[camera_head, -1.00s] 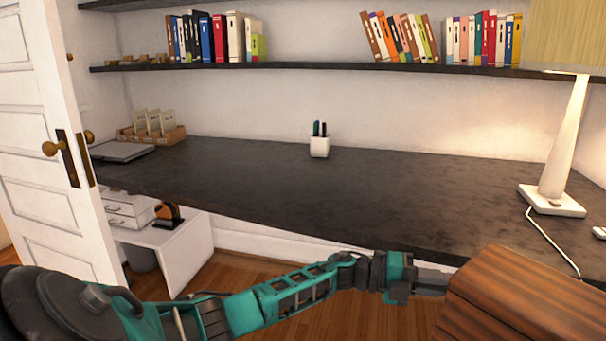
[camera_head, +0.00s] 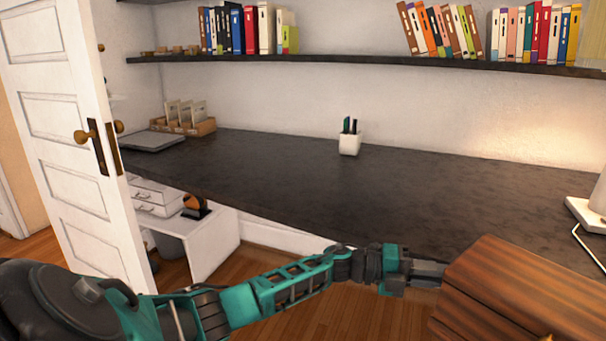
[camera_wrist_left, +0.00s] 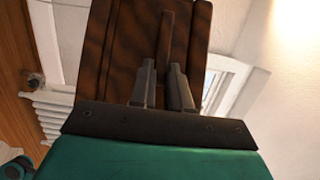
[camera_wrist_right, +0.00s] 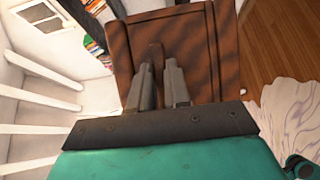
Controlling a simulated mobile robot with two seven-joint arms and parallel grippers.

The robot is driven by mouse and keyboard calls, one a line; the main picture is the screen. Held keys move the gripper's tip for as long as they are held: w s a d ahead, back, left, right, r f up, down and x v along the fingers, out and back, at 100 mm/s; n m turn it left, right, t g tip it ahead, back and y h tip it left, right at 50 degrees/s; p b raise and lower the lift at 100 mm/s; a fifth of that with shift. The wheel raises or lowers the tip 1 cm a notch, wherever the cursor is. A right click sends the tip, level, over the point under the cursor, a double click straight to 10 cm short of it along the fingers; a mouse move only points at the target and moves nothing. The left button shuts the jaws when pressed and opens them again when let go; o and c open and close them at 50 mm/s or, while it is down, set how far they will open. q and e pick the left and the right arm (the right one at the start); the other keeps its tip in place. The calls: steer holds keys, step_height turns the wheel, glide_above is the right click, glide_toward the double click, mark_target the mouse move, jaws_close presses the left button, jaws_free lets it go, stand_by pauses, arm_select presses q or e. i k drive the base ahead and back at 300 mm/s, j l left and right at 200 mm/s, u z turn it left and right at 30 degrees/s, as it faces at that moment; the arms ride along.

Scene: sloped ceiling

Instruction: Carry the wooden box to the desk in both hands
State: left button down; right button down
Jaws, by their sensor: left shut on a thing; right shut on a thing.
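The wooden box (camera_head: 520,295) is brown with dark stripes and shows at the lower right of the head view, in front of the desk's edge. The desk (camera_head: 270,185) is a long dark top along the wall. My left gripper (camera_head: 440,270) reaches the box's left side. In the left wrist view the left gripper (camera_wrist_left: 165,85) is shut on a raised strip of the box (camera_wrist_left: 115,45). In the right wrist view the right gripper (camera_wrist_right: 160,85) is shut on a like strip on the box (camera_wrist_right: 200,50). My right arm is out of the head view.
On the desk stand a white pen cup (camera_head: 350,143), a closed laptop (camera_head: 152,141), a wooden file holder (camera_head: 190,125) and a lamp base (camera_head: 590,212) at the right. The desk's middle is clear. An open white door (camera_head: 70,130) stands at the left.

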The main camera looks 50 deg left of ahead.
mark_target(377, 189)
steer(key=u, duration=1)
